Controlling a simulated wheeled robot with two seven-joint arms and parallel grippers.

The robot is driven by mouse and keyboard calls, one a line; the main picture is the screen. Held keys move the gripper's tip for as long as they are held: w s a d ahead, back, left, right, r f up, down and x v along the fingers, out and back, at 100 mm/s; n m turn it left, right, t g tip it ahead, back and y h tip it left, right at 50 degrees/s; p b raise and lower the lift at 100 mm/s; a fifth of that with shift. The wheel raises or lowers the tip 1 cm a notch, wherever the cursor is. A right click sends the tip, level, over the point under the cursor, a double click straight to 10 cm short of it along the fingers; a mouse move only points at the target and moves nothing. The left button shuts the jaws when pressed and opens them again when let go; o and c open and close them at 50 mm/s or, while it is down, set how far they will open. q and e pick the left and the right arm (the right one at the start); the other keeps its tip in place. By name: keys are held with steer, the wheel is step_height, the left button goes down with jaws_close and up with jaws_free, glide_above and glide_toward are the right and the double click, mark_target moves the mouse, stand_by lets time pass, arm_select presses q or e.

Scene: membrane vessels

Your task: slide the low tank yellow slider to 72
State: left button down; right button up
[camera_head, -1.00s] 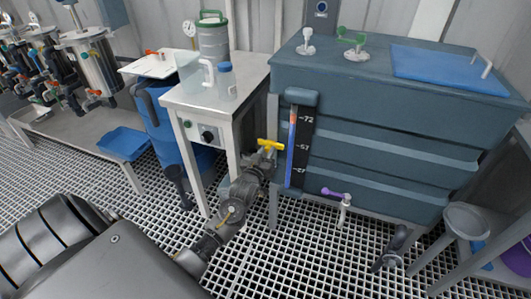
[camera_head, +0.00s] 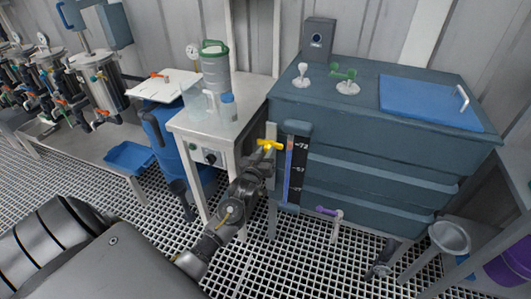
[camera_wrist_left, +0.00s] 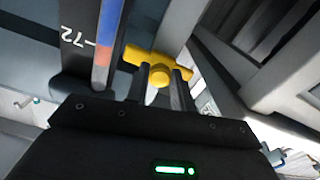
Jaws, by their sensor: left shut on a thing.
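The yellow slider (camera_head: 269,144) is on the left side of the low tank's gauge (camera_head: 297,168), a dark scale with white numbers and a blue-and-orange strip. In the head view, the slider is about level with the 72 mark. The low tank (camera_head: 375,135) is blue-grey with a blue lid. My left gripper (camera_head: 264,153) is shut on the slider's stem. In the left wrist view, the yellow slider (camera_wrist_left: 157,66) sits between the two fingers (camera_wrist_left: 158,85), beside the gauge (camera_wrist_left: 95,45) and close to its 72 mark. My right gripper is out of view.
A steel table (camera_head: 212,120) with a green-lidded canister (camera_head: 215,68) and bottles stands left of the gauge. A purple-handled tap (camera_head: 328,212) sticks out low on the tank's front. A grey funnel (camera_head: 449,238) is at the right. Grated floor lies below.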

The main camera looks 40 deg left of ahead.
arm_select(q)
steer(key=shift+a+r+p, duration=0.1)
steer(key=shift+r+p, duration=0.5)
steer(key=shift+r, duration=0.45)
steer(key=shift+w+r, duration=0.1)
steer(key=shift+r, duration=0.05)
steer(key=c, duration=1.2)
jaws_free()
steer(key=shift+s+f, duration=0.2)
steer(key=shift+s, duration=0.05)
steer(key=v, duration=1)
steer(key=shift+s+r, duration=0.1)
steer(key=shift+s, duration=0.1)
